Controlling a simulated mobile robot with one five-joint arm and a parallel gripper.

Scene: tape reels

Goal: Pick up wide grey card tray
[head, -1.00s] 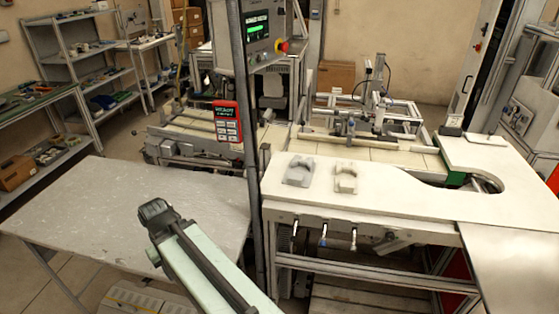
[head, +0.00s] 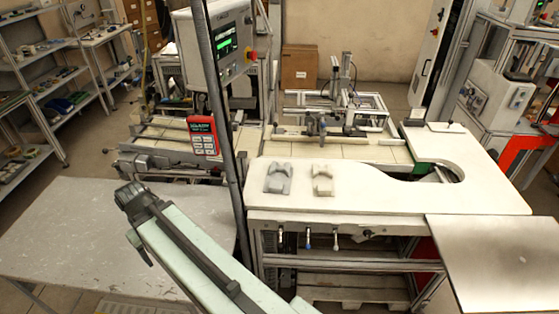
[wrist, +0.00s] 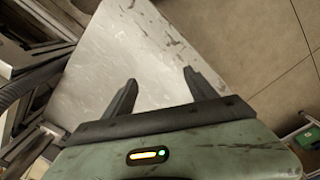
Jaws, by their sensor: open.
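Two small notched holder-like pieces stand side by side on the white worktop in the head view. The grey one (head: 278,179) is on the left and is the closest match to the grey card tray, though I cannot be sure. The beige one (head: 323,181) is on its right, apart from it. My gripper (wrist: 160,79) is open and empty in the wrist view, above a scuffed grey table. In the head view my arm reaches over that table, left of the worktop and well away from both pieces.
The scuffed grey table (head: 75,225) is bare in its visible part. The white worktop (head: 400,194) has free room right of the pieces and a curved cut-out behind. A dark upright post with a red handset (head: 202,136) stands between table and worktop. Shelves line the left.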

